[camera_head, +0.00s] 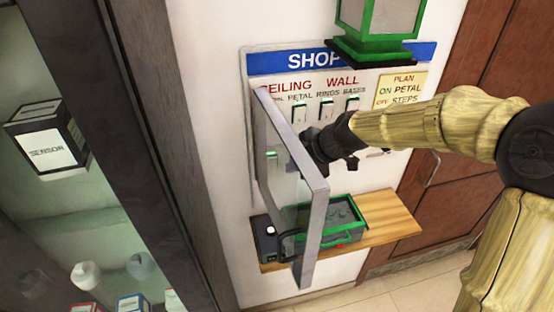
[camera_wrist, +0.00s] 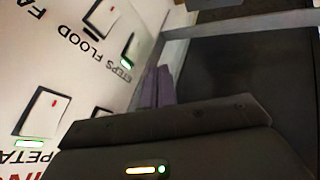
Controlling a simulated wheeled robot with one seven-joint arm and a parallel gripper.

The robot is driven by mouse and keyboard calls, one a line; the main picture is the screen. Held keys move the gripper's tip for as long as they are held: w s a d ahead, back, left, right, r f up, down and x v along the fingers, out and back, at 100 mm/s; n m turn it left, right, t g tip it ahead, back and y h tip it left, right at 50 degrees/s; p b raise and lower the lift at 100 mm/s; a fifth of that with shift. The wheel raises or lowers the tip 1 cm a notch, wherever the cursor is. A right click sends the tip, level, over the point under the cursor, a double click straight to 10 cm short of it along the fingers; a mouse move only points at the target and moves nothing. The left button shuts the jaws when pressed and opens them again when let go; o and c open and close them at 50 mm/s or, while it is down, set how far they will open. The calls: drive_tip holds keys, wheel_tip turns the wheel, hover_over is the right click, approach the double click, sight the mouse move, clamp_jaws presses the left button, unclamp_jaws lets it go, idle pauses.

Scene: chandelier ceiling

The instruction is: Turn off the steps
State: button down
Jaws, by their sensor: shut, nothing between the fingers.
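In the head view a switch panel (camera_head: 254,135) headed SHOP is on the white wall, with labelled rows of switches with green bars. My gripper (camera_head: 313,140) is at the panel's lower middle, partly behind the open door, and hides the lower switches there. In the wrist view my shut, empty fingers (camera_wrist: 156,88) point toward the wall. The STEPS switch (camera_wrist: 128,48) is just left of and above the fingertips, with a lit green bar by its label. I cannot tell whether the fingers touch it.
A grey-framed glass door (camera_head: 315,185) stands open in front of the panel. A yellow plan note (camera_head: 400,88) reads ON PETAL, OFF STEPS. A green lantern (camera_head: 378,25) overhangs the panel top. A wooden shelf (camera_head: 395,215) below holds a green-rimmed tray (camera_head: 345,236).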

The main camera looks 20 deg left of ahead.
drive_tip(key=w+a+f+p, duration=0.4)
drive_tip(key=a+p, duration=0.1)
drive_tip(key=a, duration=0.1)
drive_tip(key=shift+w+f, duration=0.3)
drive_tip(key=shift+w, duration=0.05)
drive_tip(key=shift+w+d, duration=0.1)
